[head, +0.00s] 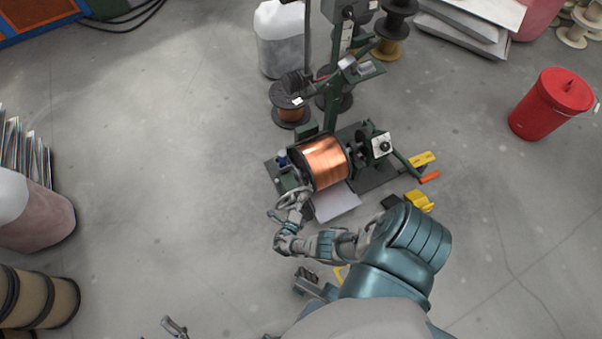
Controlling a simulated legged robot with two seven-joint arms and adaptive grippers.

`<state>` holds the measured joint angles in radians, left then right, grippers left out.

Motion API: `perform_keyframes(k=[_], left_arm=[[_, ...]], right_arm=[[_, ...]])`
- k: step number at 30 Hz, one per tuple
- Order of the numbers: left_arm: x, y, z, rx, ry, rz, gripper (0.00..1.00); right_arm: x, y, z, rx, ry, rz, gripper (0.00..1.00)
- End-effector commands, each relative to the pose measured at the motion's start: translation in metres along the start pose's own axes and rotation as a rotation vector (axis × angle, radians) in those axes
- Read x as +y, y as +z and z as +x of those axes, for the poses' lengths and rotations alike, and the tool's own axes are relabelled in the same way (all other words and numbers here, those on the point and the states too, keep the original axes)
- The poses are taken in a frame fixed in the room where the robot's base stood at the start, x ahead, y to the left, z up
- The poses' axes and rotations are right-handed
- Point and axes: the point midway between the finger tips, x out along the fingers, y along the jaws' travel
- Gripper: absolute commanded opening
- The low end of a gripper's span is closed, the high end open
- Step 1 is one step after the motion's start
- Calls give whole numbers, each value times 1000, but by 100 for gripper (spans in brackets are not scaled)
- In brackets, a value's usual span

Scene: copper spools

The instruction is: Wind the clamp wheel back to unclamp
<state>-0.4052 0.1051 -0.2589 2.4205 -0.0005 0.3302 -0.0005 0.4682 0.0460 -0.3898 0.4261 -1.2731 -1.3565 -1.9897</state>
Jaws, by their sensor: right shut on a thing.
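The clamp wheel (295,198) is a small grey handwheel at the left front end of a green winding machine (330,112). A spool of copper wire (324,163) sits in the machine, just behind and right of the wheel. My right arm reaches in from the lower right, and my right gripper (290,217) is shut on the wheel's near rim. The gripper covers part of the rim. What seems to be the tip of my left gripper (174,327) shows at the bottom edge, away from the machine; the rest is out of frame.
A red bucket (552,104) stands at the right. Yellow pieces (418,200) and an orange piece (430,177) lie right of the machine. A dark spool (289,104) and a white container (280,40) stand behind. The floor left of the machine is clear.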

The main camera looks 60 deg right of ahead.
Motion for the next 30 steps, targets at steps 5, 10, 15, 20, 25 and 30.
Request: perform_keyframes(k=[5, 10, 15, 20, 25, 30], left_arm=[[0, -2, -1, 28, 0, -3, 52], [0, -4, -1, 41, 1, -3, 52], [0, -5, -1, 45, 1, -4, 52], [0, -5, -1, 46, 1, -4, 52], [0, -5, -1, 46, 1, -4, 52], [1, -5, -1, 47, 1, -4, 52]], right_arm=[[6, 2, -5, -5, 14, -1, 0], [6, 3, -6, -4, 14, -2, 0], [6, 3, -6, -3, 14, -2, 0], [6, 2, -6, -2, 15, -2, 0], [6, 2, -6, -1, 14, -2, 44], [5, 2, -5, -1, 9, -1, 52]])
